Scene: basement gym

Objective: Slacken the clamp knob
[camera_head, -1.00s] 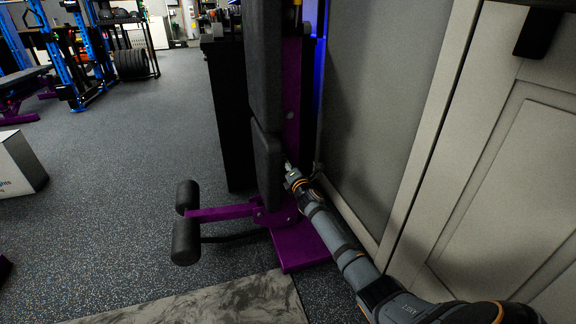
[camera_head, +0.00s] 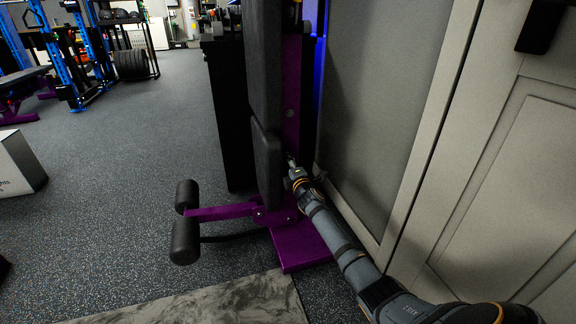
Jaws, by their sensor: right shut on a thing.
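An upright purple bench frame (camera_head: 291,110) with black pads (camera_head: 267,160) stands in the middle, beside the grey wall. My right arm comes in from the lower right. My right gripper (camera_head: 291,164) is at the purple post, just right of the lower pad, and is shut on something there. The clamp knob itself cannot be made out; the gripper and the pad hide that spot. My left gripper is not in view.
Black foam rollers (camera_head: 186,224) on a purple arm stick out left near the floor. A white door (camera_head: 500,190) and grey wall panel (camera_head: 375,110) close off the right. A grey marbled mat (camera_head: 220,304) lies in front. A white box (camera_head: 18,165) stands at the left; open floor lies between.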

